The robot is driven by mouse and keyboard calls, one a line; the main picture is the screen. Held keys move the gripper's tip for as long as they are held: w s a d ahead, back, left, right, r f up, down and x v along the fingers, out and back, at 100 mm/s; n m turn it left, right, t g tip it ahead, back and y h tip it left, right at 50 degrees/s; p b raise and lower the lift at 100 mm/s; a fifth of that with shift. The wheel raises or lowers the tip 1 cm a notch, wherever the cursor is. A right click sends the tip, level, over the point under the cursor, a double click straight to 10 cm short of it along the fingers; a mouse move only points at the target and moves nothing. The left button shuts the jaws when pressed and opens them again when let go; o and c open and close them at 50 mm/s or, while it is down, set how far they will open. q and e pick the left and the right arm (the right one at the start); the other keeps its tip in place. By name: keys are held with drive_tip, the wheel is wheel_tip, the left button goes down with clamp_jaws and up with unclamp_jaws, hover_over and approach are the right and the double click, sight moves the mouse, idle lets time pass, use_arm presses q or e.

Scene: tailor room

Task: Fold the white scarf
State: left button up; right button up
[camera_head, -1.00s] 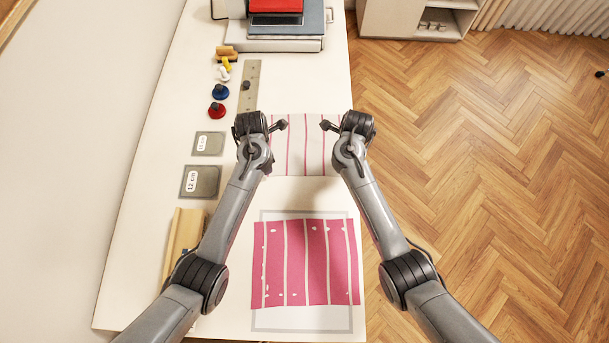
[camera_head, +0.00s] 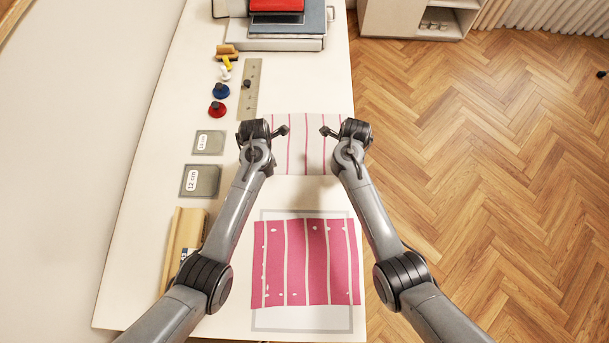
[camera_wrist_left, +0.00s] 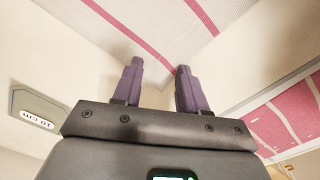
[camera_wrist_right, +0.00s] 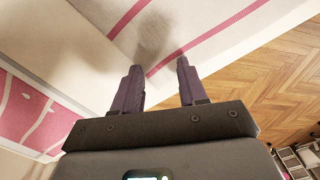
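The white scarf (camera_head: 305,158) with thin pink stripes lies flat on the table between and below my two grippers. Its edge and a corner show in the left wrist view (camera_wrist_left: 150,18), and part of it shows in the right wrist view (camera_wrist_right: 200,22). My left gripper (camera_head: 285,130) is over its left side and my right gripper (camera_head: 324,131) over its right side. The tips are close to the scarf's edges; contact is unclear. My forearms hide its sides.
A pink cloth (camera_head: 317,262) with white stripes lies flat nearer me, over a grey-outlined rectangle (camera_head: 300,318). On the left are grey plates (camera_head: 201,181), a ruler (camera_head: 251,95), red (camera_head: 216,110) and blue pieces, and a wooden piece (camera_head: 186,235).

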use_arm(q)
clamp_jaws()
use_arm(e)
clamp_jaws()
